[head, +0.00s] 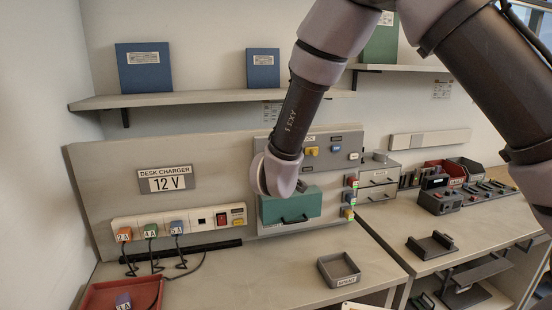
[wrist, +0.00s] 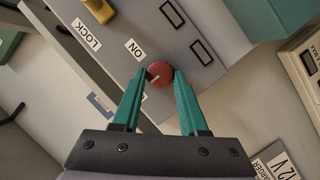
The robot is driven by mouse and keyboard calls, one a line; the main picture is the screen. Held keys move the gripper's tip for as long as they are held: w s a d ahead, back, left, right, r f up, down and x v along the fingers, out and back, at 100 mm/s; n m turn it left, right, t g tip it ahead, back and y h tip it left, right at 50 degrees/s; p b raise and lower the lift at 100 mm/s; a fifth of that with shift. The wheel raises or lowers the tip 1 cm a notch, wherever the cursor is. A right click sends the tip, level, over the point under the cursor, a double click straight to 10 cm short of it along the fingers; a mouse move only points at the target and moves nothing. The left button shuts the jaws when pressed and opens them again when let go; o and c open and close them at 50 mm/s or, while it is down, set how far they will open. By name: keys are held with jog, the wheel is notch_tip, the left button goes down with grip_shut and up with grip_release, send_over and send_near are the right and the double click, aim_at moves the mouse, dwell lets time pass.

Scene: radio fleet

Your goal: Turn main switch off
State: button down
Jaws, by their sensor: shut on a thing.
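The main switch looks to be the round red knob (wrist: 162,74) on a grey panel (wrist: 185,95) in the wrist view. A white mark on the knob points left in the picture, below the ON label (wrist: 135,48). Another label is mostly hidden behind the left finger. My gripper (wrist: 161,76) has its two teal fingers on either side of the knob and is shut on it. In the head view my forearm and wrist reach down to the panel (head: 345,152), and the wrist hides the knob and the fingertips.
A yellow knob (head: 311,151) sits near the LOCK label on the same panel. A teal box (head: 292,206) with a black handle is just below my wrist. A charger strip (head: 200,222) is at left. Grey drawers (head: 378,178) stand at right; a tray (head: 338,270) lies on the desk.

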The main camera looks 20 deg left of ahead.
dwell(0.5)
jog(key=shift+c, duration=2.2)
grip_release()
jog(key=v, duration=1)
jog(key=shift+s, duration=0.4)
jog(key=shift+d, duration=0.15)
